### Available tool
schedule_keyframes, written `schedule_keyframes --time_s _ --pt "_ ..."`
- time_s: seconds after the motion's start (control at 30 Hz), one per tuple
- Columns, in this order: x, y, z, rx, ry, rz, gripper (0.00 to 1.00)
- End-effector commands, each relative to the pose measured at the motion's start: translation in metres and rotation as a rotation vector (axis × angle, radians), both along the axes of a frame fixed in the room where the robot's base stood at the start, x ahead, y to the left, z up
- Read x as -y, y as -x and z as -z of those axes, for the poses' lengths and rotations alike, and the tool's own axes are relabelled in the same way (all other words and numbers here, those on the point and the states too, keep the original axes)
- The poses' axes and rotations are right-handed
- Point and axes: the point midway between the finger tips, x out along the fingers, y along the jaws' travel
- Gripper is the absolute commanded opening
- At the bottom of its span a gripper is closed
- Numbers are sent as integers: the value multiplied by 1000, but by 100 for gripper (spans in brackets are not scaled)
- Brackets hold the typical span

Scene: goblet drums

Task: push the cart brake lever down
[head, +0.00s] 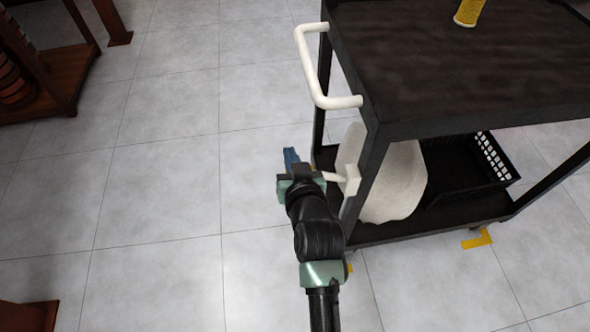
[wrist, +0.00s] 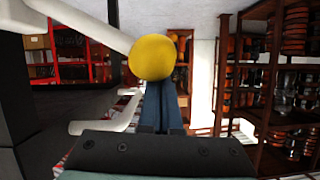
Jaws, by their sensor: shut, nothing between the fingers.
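The cart (head: 377,125) is dark, with a white brake lever (head: 335,177) sticking out to the left from a white block on its near left post. In the wrist view the lever (wrist: 90,24) slants in from the upper left and ends in a round yellow knob (wrist: 151,57). My gripper (head: 291,158) is at the lever's outer end, with its blue fingers together and empty. In the wrist view the fingers (wrist: 160,105) reach up to the knob, which hides their tips. I cannot tell whether they touch it. The head view mostly hides the knob behind my gripper.
A white push handle (head: 322,80) juts from the cart's left end above the lever. A pale sack (head: 400,185) and a black crate (head: 470,180) sit on the lower shelf. Tiled floor left of the cart is clear. Wooden racks (head: 60,65) stand far left.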

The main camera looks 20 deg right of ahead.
Motion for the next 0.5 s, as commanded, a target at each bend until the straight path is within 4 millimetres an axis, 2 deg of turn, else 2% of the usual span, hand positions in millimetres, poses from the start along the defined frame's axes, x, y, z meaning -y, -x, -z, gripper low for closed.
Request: schedule_keyframes --time_s 0.03,0.23,0.5 --pt "2 -8 3 2 0 1 0" --pt "-6 12 26 -4 -1 1 0" --pt "-9 20 34 -3 -1 2 0"
